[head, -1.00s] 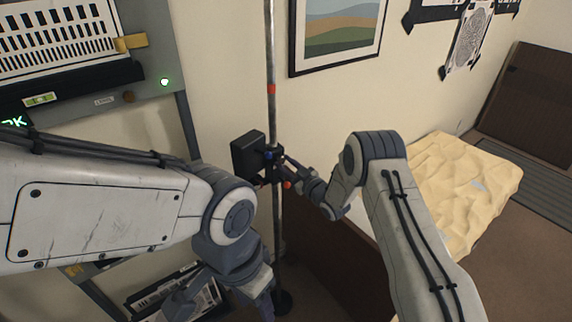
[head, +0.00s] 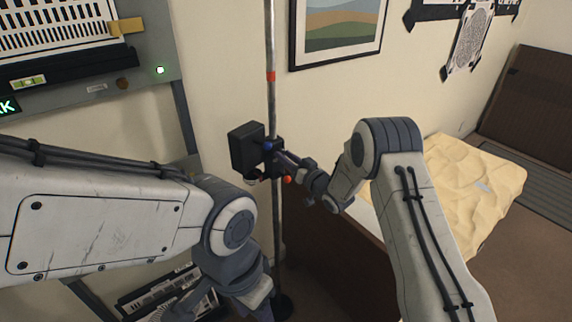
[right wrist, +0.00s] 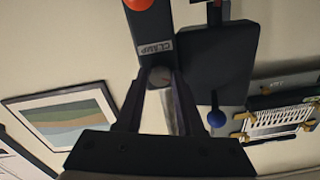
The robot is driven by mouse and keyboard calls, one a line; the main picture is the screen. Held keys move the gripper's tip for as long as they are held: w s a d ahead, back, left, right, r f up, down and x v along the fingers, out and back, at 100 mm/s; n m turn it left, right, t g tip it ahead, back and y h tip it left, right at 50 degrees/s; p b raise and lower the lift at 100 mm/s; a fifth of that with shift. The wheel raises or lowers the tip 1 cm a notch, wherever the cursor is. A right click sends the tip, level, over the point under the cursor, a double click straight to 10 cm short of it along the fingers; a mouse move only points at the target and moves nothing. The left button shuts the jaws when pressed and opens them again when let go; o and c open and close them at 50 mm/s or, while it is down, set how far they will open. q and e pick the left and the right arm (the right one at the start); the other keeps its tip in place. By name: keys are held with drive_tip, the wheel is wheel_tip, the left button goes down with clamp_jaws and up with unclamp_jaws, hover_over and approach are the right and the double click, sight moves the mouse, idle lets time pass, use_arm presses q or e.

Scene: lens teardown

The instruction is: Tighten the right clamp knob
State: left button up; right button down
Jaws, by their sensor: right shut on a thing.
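The clamp (head: 274,160) sits on an upright metal pole (head: 271,107), beside a black box (head: 246,149). It has a blue knob (head: 268,146) and an orange knob (head: 288,180). In the right wrist view the clamp arm (right wrist: 150,35) is labelled CLAMP, and a round grey knob (right wrist: 160,77) is at its near end. My right gripper (head: 284,160) reaches the clamp from the right. In the right wrist view its fingers (right wrist: 158,85) are shut on the grey knob. My left gripper (head: 190,302) hangs low on the left; its fingers are too unclear to read.
A framed picture (head: 337,28) hangs on the wall behind the pole. A grey panel (head: 150,75) with a green light stands at upper left. A crumpled tan cover (head: 470,190) lies at right.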

drive_tip(key=m+b, duration=0.1)
drive_tip(key=m, duration=0.1)
drive_tip(key=shift+f+m+b, duration=0.2)
drive_tip(key=shift+m+b, duration=0.15)
drive_tip(key=shift+m, duration=0.05)
drive_tip(key=m+b, duration=0.1)
drive_tip(key=m, duration=0.1)
drive_tip(key=shift+m, duration=0.4)
drive_tip(key=m+b, duration=0.1)
drive_tip(key=m, duration=0.1)
drive_tip(key=shift+r+m, duration=0.1)
drive_tip(key=shift+m, duration=1.9)
drive_tip(key=c, duration=0.5)
unclamp_jaws()
